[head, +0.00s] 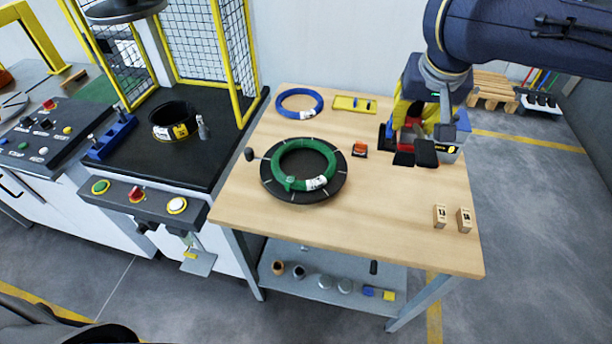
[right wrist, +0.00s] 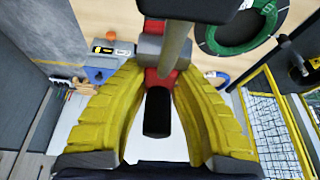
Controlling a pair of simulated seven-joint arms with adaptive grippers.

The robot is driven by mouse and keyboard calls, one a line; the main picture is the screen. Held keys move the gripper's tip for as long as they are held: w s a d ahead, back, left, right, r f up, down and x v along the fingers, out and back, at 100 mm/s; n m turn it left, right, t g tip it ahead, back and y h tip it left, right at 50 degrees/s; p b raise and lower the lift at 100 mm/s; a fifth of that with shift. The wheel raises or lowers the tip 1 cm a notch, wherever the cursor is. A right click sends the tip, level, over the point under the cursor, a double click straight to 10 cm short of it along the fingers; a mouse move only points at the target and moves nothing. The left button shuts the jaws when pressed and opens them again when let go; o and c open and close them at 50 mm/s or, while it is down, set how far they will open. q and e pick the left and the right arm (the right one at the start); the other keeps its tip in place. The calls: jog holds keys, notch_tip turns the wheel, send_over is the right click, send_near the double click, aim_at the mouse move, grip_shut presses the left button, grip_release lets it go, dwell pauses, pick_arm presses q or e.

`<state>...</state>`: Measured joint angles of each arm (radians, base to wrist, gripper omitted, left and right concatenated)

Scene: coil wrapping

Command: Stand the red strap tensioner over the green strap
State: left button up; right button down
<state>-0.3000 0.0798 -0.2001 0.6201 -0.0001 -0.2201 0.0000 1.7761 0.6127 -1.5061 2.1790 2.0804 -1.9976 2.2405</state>
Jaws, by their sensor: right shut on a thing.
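The red strap tensioner (head: 412,124) is in my right gripper (head: 410,132), over the right back part of the wooden table. In the right wrist view, the yellow fingers of the right gripper (right wrist: 158,68) close on its red body (right wrist: 165,80), and a black handle (right wrist: 157,112) shows between them. The green coil (head: 331,160) lies flat on a black round turntable (head: 340,188), left of the gripper. A small green piece (head: 290,184), possibly the green strap, sits on the coil's front left. The left gripper is not seen.
A blue coil (head: 284,108) and a yellow tray (head: 354,104) lie at the table's back. A small orange-and-black item (head: 360,148) lies between turntable and gripper. Two tan blocks (head: 440,215) stand at the front right. The table's front middle is clear.

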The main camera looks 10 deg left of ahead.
jog(key=w+a+r+m+h, duration=0.1)
jog(key=a+r+m, duration=0.1)
jog(key=a, duration=1)
jog(key=w+a+r+m, duration=0.1)
jog(key=a+r, duration=0.1)
jog(key=a, duration=1.1)
notch_tip(320, 180, down, 19)
jog(key=shift+s+d+f, duration=0.1)
jog(key=shift+d, duration=0.05)
jog(key=shift+f, duration=0.55)
jog(key=c, duration=1.2)
grip_release()
jog(key=shift+r, duration=0.1)
jog(key=shift+r, duration=0.35)
jog(key=v, duration=1.2)
jog(key=shift+r, duration=0.2)
